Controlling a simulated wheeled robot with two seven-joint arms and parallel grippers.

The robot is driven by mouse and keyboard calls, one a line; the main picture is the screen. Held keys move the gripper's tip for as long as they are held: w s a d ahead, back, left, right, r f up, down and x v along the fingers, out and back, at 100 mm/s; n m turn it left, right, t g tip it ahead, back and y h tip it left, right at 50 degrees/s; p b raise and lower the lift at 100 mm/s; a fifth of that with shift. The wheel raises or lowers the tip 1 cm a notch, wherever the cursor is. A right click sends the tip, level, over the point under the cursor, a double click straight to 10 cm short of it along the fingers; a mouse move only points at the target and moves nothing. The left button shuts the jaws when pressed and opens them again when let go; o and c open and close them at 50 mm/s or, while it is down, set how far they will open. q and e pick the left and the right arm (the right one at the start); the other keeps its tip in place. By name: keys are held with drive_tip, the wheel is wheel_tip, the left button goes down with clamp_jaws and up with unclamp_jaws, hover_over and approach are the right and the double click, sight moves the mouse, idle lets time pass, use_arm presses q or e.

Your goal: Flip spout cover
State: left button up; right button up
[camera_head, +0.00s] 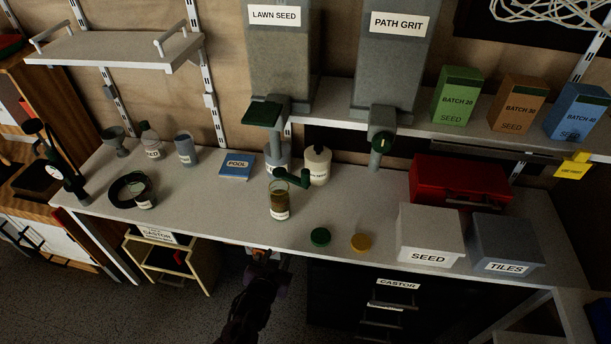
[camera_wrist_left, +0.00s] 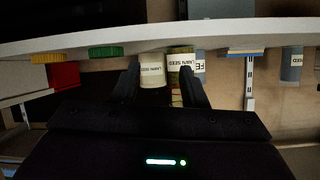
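The lawn seed hopper (camera_head: 285,62) is a tall grey box at the back. A dark green flap (camera_head: 263,114) sits at its spout, probably the spout cover, tilted outward. My left gripper (camera_head: 266,255) is at the bench's front edge, low and well apart from both spouts. In the left wrist view its two fingers (camera_wrist_left: 160,85) are spread with nothing held between them. Jars show beyond them. My right gripper is in neither view.
A glass jar (camera_head: 279,199), a cream jar (camera_head: 317,165) and a dark green crank-like part (camera_head: 291,178) stand below the hopper. Seed (camera_head: 431,235) and tiles (camera_head: 506,243) boxes stand right.

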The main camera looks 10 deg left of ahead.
sight(304, 179)
use_arm(q)
drive_tip(key=w+d+r+n+t+h, duration=0.1)
drive_tip(key=w+d+r+t, duration=0.15)
drive_tip(key=r, duration=0.85)
drive_tip(key=w+d+r+t, duration=0.1)
drive_tip(key=d+r+t, duration=0.15)
drive_tip(key=r, duration=0.85)
drive_tip(key=w, duration=0.2)
drive_tip(key=w+p, duration=0.1)
drive_tip(key=w, duration=0.1)
drive_tip(key=w+d, duration=0.1)
drive_tip(key=w, duration=0.1)
drive_tip(key=shift+p, duration=0.35)
drive_tip(key=shift+w+d, duration=0.1)
drive_tip(key=shift+w, duration=0.65)
clamp_jaws()
